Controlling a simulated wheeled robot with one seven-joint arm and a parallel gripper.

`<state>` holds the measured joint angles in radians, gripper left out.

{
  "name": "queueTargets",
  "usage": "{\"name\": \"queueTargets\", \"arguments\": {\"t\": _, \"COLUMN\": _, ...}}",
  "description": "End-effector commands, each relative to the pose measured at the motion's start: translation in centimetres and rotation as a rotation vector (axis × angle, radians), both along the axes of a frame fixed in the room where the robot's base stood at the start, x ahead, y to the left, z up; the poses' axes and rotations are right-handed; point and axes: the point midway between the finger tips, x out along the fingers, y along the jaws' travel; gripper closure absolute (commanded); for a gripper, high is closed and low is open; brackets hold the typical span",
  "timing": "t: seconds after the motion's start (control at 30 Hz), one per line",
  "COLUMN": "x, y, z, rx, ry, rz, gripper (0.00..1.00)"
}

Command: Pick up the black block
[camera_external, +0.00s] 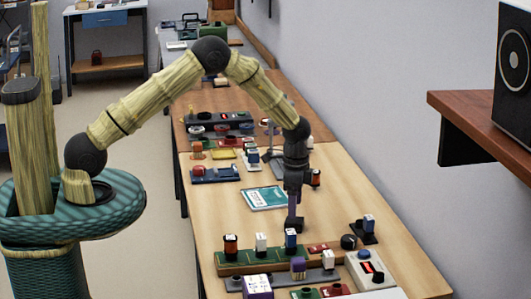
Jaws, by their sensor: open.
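My gripper (294,222) points down over the light wooden table (225,232), behind the row of small blocks. It is open; its purple fingers overlap in this view, so the gap between them is hidden. A small black object (348,242) with a rounded outline lies on the table to the right of my gripper, apart from it. I cannot tell if this is the black block. No other clear black block shows.
A control box (371,271) stands at right. A teal book (263,198) lies behind. A speaker (510,70) sits on a wall shelf.

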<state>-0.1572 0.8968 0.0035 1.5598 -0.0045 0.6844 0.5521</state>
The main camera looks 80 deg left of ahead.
Motion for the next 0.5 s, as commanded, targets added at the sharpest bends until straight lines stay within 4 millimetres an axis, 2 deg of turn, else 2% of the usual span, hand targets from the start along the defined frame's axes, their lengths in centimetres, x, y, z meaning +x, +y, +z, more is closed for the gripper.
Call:
{"name": "queueTargets", "arguments": {"t": 0.27, "x": -0.1, "y": -0.1, "z": -0.4, "rx": 0.0, "ry": 0.002, "rz": 0.0, "gripper": 0.29}}
{"name": "queueTargets", "arguments": {"t": 0.5, "x": -0.2, "y": -0.4, "z": -3.7, "rx": 0.0, "ry": 0.005, "rz": 0.0, "gripper": 0.29}}
